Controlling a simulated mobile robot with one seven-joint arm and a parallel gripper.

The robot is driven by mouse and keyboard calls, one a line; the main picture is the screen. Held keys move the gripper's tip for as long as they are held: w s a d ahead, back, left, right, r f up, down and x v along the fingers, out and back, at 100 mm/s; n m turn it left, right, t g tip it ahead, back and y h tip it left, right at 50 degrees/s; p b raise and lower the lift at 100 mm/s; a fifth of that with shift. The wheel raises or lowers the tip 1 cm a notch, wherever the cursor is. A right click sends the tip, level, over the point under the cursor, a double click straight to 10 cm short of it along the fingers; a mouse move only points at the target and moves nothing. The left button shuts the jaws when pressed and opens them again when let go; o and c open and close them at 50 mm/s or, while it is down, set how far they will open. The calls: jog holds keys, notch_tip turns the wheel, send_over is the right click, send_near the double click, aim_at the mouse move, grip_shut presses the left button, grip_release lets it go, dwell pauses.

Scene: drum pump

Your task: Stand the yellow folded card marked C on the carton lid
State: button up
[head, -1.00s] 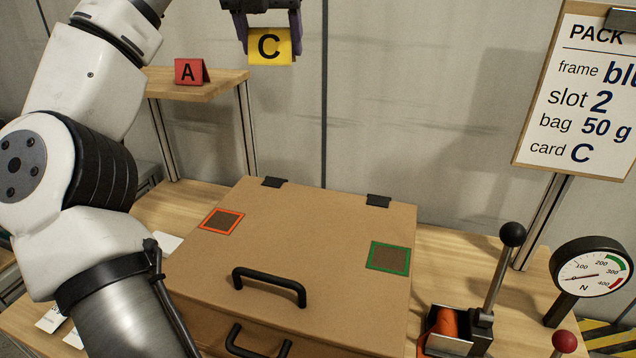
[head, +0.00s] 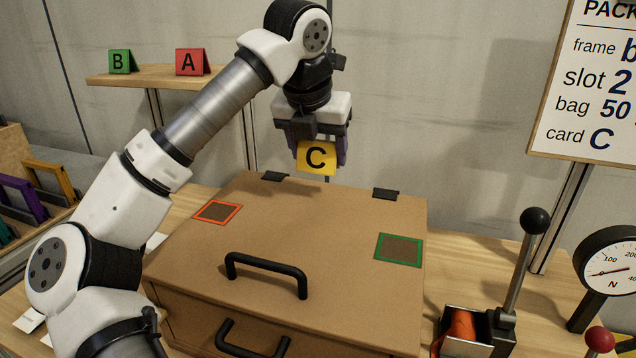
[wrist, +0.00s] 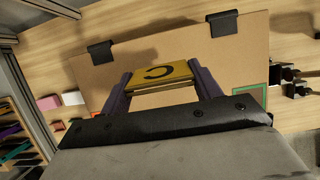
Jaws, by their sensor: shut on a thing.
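The yellow folded card marked C (head: 316,157) is held between the purple fingers of my gripper (head: 320,152). The gripper points down, and the card's C faces the head camera upright. In the head view the card appears near the hinged back edge of the carton lid (head: 290,225), seemingly above it; the exact height is hard to tell. In the wrist view the card (wrist: 160,73) spans both fingers (wrist: 161,88), with the lid (wrist: 200,55) beyond it. The lid is closed, with a red-orange framed square (head: 217,211) at left and a green framed square (head: 398,249) at right.
A black handle (head: 266,270) rises from the lid's front. Cards B (head: 120,61) and A (head: 190,62) stand on a wooden shelf (head: 140,78) at back left. A lever (head: 522,250) and a gauge (head: 608,262) stand right of the carton. The lid's middle is clear.

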aim_at(317, 172)
jog(key=shift+f, duration=2.95)
jog(key=shift+f, duration=0.1)
jog(key=o, duration=1)
jog(key=v, duration=1.2)
